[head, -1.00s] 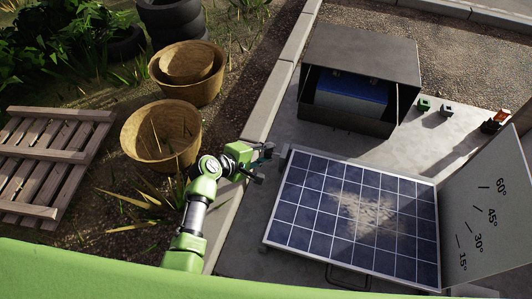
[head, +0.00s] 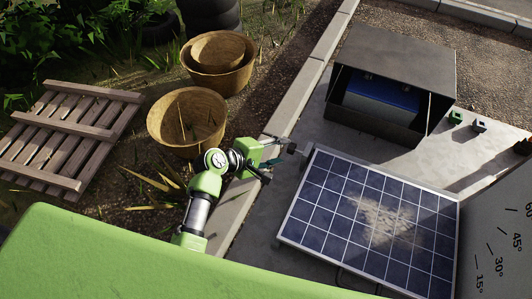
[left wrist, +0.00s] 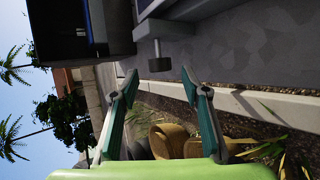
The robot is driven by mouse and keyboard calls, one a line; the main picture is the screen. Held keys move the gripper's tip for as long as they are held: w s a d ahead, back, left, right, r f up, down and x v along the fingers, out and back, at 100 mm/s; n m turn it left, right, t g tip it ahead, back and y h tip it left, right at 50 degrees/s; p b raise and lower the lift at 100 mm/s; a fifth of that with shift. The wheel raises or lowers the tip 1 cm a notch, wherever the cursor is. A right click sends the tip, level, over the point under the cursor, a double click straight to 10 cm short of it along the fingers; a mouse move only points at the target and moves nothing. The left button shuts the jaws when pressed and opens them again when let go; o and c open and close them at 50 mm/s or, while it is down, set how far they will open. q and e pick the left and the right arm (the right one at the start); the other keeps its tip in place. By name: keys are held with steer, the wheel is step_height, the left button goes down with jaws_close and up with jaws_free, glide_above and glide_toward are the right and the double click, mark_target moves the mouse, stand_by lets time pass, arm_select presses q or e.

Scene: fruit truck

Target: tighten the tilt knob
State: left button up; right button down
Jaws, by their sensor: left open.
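The solar panel (head: 372,222) lies tilted, blue with a pale dusty patch. In the left wrist view, a small dark grey knob (left wrist: 159,64) on a short stem sticks out from the panel's frame; I take it for the tilt knob. My left gripper (head: 281,163) is open and empty beside the panel's upper left corner. In the left wrist view, its two teal and grey fingers (left wrist: 160,80) are spread, with the knob showing between and just past the tips. I see no contact. I cannot make out the knob surely in the head view. My right gripper is out of view.
A dark metal box (head: 392,70) with a blue battery (head: 385,93) stands behind the panel. An angle-marked board (head: 503,235) stands at right. Baskets (head: 187,128) and a wooden pallet (head: 72,133) lie left beyond the kerb (head: 305,85). Small blocks (head: 479,125) sit by the box.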

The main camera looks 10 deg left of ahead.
arm_select(q)
steer(key=v, duration=0.7)
steer(key=shift+d, duration=0.1)
steer(key=t+h+b, duration=0.1)
steer(key=t+b, duration=0.2)
steer(key=b, duration=0.5)
glide_toward(290, 148)
steer(key=x, duration=0.7)
steer(key=f+x, duration=0.1)
steer(key=x, duration=0.3)
steer(key=shift+w+a+f, duration=0.15)
steer(key=shift+a, duration=0.1)
